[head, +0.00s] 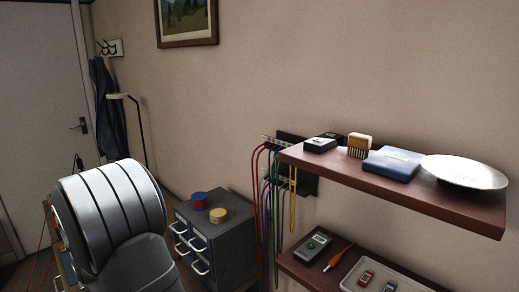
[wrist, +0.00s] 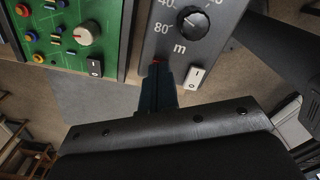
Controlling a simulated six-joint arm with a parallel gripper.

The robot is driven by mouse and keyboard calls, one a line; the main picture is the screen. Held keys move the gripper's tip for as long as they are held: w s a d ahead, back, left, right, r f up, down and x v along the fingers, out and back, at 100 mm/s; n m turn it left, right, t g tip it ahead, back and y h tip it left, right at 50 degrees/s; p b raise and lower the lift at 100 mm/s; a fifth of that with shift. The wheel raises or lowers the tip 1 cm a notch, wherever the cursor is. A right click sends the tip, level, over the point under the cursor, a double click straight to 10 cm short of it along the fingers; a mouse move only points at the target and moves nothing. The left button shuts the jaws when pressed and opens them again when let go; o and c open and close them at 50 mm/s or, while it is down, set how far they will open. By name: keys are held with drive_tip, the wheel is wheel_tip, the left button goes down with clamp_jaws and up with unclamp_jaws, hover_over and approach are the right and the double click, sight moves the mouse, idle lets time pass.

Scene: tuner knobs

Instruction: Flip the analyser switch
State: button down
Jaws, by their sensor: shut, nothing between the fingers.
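In the wrist view, a grey panel (wrist: 222,42) bears a black knob (wrist: 191,22), the marks 40, 80 and "m", and a white rocker switch (wrist: 195,78) near its lower edge. No readable label shows which panel is the analyser. My gripper (wrist: 157,68) is shut and empty. Its tips appear over the lower left part of the grey panel, left of that panel's switch; whether they touch it I cannot tell. In the head view, neither the panels nor my gripper can be made out.
The green panel also carries a white knob (wrist: 83,34) and several coloured buttons. A wall shelf (head: 400,192) with small items and a dish (head: 463,171) juts out at right.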

drive_tip(key=shift+f, duration=0.35)
drive_tip(key=shift+r, duration=3.55)
wheel_tip(320, 180, down, 7)
drive_tip(key=shift+f, duration=0.1)
drive_tip(key=shift+r, duration=0.2)
